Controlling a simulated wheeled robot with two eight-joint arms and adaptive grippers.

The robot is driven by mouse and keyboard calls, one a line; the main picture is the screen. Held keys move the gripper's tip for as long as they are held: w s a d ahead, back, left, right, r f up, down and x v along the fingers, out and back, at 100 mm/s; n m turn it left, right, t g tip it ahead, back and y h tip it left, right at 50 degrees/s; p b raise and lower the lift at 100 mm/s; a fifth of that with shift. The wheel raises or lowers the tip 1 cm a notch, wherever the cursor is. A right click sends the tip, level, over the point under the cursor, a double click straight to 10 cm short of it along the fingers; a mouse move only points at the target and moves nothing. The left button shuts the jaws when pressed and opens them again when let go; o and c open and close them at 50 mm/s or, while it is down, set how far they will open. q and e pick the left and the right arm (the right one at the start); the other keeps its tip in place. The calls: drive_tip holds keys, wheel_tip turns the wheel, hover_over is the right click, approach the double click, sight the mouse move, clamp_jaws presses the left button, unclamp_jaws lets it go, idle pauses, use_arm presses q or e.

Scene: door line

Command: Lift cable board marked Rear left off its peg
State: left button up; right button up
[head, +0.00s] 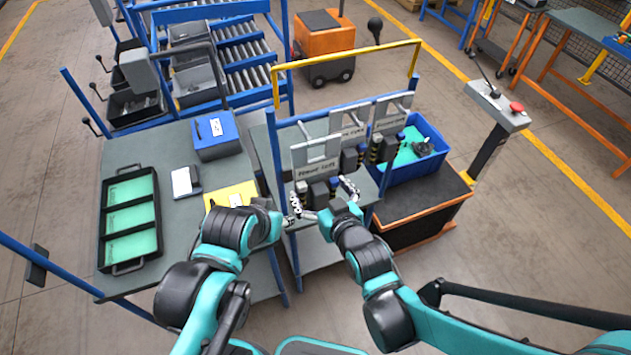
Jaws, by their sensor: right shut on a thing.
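Three cable boards hang one behind another on the blue rack (274,150). The nearest board (316,153) has a pale plate, a small printed label and dark connectors below; its label is too small to read surely. The middle board (347,127) and far board (392,112) are partly covered, so I cannot tell which is marked Rear left. My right gripper (349,187) is shut on the lower right part of what looks like the nearest board; the exact contact is unclear. My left gripper (296,204) is beside that board's lower left side; its finger gap is not clear.
A yellow bar (348,56) arches over the rack. A blue bin (425,165) stands right of it. The left table holds a black tray (130,218), a blue box (216,135) and a yellow sheet (232,195). A post with a red button (517,107) stands right.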

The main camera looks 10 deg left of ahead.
sight(323, 198)
drive_tip(key=shift+s+d, duration=0.5)
drive_tip(key=shift+s, duration=0.2)
drive_tip(key=shift+s+d, duration=0.5)
drive_tip(key=shift+s, duration=0.2)
